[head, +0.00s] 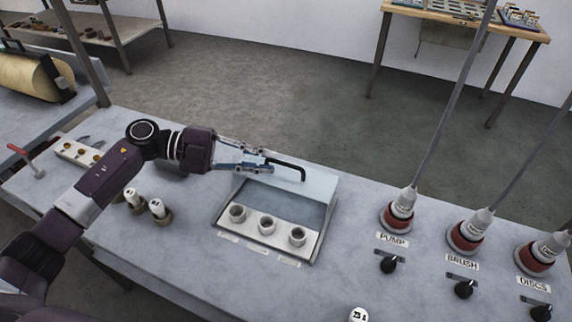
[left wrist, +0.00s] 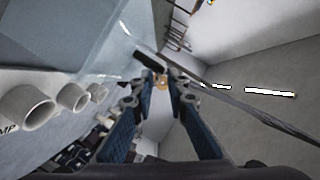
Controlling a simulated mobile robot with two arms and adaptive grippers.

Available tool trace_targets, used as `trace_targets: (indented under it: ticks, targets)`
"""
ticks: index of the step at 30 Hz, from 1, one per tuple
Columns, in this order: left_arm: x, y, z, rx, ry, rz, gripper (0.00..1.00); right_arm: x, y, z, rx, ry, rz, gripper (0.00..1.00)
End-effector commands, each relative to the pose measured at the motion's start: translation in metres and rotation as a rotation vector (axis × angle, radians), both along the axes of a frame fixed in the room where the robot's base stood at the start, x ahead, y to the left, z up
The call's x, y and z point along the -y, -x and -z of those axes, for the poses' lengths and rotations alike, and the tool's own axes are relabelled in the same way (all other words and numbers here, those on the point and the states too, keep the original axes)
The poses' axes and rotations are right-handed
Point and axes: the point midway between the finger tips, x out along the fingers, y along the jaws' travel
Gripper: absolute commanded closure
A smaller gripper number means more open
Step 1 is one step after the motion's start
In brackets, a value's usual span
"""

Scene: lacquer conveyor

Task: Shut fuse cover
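The fuse cover (head: 312,184) is a pale panel raised at the back edge of the fuse box (head: 222,219), with a black bar handle (head: 290,168). The box is open and its sockets (head: 267,225) are exposed. My left gripper (head: 265,160) is just left of the handle, with its fingers apart. In the left wrist view the handle (left wrist: 150,66) shows just past the fingertips (left wrist: 162,78), and the cover (left wrist: 95,35) is at upper left. I cannot tell whether a finger touches the handle. My right gripper is out of view.
Two fuses (head: 158,208) stand left of the box, and a white block with holes (head: 78,152) lies further left. Switches labelled PUMP (head: 389,263), BRUSH and DISCS, with red-based plugs (head: 397,216), are on the right. Another fuse (head: 358,314) is at the front edge.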

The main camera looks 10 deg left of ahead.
Motion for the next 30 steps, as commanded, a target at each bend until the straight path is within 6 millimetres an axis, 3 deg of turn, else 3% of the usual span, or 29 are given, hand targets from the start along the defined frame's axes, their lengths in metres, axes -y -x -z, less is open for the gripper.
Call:
trace_targets:
  ticks: [3,10,20,24,30]
  targets:
    - [0.021,-0.003,0.001,0.001,0.002,0.002,0.86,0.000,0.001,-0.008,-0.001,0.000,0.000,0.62]
    - [0.046,-0.008,0.008,-0.001,0.002,0.000,0.86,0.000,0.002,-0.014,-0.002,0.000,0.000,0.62]
    - [0.050,-0.009,0.011,0.000,-0.001,-0.001,0.86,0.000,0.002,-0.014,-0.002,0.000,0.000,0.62]
    - [0.050,-0.008,0.011,0.000,-0.001,-0.001,1.00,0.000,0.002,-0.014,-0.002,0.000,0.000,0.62]
    - [0.050,-0.008,0.011,0.000,-0.001,-0.001,1.00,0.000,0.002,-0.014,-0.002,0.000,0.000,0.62]
